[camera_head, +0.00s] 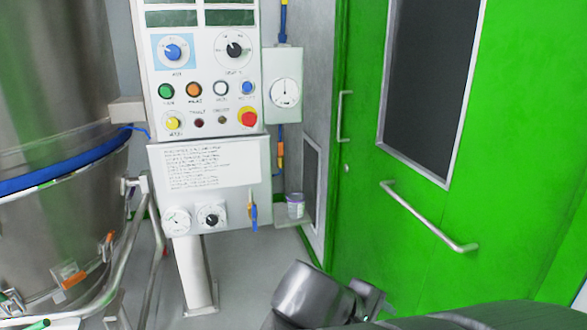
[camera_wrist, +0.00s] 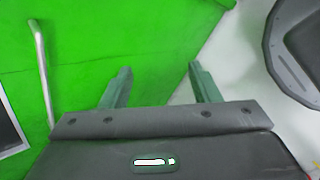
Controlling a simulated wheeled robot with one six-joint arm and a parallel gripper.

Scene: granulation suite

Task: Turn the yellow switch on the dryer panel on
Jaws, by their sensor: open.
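The dryer panel (camera_head: 214,70) stands upright at the centre left of the head view. The yellow switch (camera_head: 173,124) is a small round knob at the panel's lower left, below the green button. Its exact setting is too small to read. In the wrist view my gripper (camera_wrist: 160,75) is open, its two fingers apart with nothing between them. The yellow switch is not in the wrist view. In the head view my arm shows at the bottom right, low and well away from the panel; the fingertips cannot be made out there.
A steel vessel (camera_head: 55,95) stands at left. A green door (camera_head: 420,215) with a handle bar is at right. Floor before the panel is clear.

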